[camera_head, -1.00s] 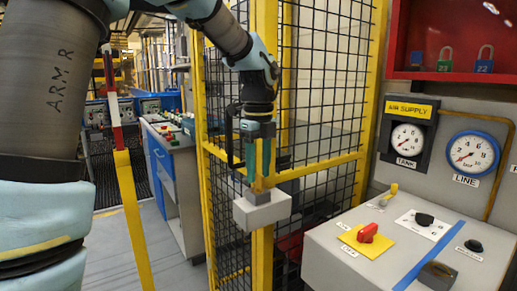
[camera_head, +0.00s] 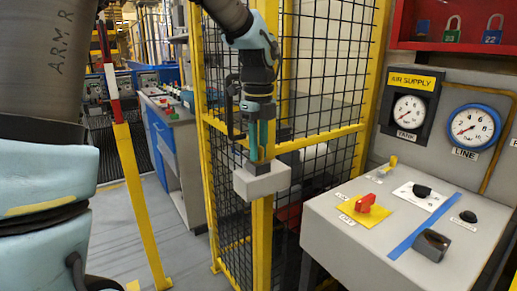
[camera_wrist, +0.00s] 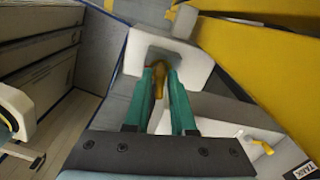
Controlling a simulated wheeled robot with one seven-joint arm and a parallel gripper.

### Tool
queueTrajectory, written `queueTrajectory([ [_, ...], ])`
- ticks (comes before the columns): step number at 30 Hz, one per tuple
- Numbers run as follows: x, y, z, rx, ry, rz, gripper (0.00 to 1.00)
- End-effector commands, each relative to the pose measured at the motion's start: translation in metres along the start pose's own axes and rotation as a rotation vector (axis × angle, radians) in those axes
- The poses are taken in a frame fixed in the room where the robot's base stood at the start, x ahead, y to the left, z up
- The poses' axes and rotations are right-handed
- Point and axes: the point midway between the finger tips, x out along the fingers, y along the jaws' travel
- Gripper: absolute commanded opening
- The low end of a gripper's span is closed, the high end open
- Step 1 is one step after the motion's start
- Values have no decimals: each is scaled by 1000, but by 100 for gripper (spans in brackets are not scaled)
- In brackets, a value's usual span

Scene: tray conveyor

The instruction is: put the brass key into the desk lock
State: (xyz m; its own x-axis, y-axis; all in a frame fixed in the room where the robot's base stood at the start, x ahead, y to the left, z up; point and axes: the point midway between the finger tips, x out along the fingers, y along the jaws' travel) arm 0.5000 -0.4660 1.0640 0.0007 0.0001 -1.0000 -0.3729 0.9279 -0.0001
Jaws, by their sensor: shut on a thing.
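My gripper (camera_head: 262,158) points down over a pale grey block (camera_head: 265,184) at the yellow fence post. Its teal fingers are shut on the brass key, which shows between them in the wrist view (camera_wrist: 158,78). The key's lower end meets the block; how deep it sits is hidden. The grey desk (camera_head: 345,232) stands to the right, apart from my gripper. On its top are a red knob (camera_head: 365,203) on a yellow plate, a black fitting (camera_head: 422,190) on a white plate and a dark block (camera_head: 432,245). I cannot tell which is the desk lock.
A black mesh fence (camera_head: 320,90) with yellow posts stands behind my gripper. A small yellow lever (camera_head: 393,161) is at the desk's back. Gauges (camera_head: 410,111) and a red padlock cabinet (camera_head: 455,45) are above. A blue cabinet (camera_head: 163,150) stands left, beyond open floor.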

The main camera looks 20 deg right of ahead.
Motion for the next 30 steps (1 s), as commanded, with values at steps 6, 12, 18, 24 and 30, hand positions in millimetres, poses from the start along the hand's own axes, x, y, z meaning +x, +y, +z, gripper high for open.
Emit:
queueTrajectory([
  [6, 0, 0, 0, 0, 0, 0, 0],
  [12, 0, 0, 0, 0, 0, 1, 0],
  [18, -3, 0, 0, 0, 0, 1, 0],
  [24, -9, 0, 0, 0, 0, 0, 0],
  [30, -14, 0, 0, 0, 0, 0, 0],
])
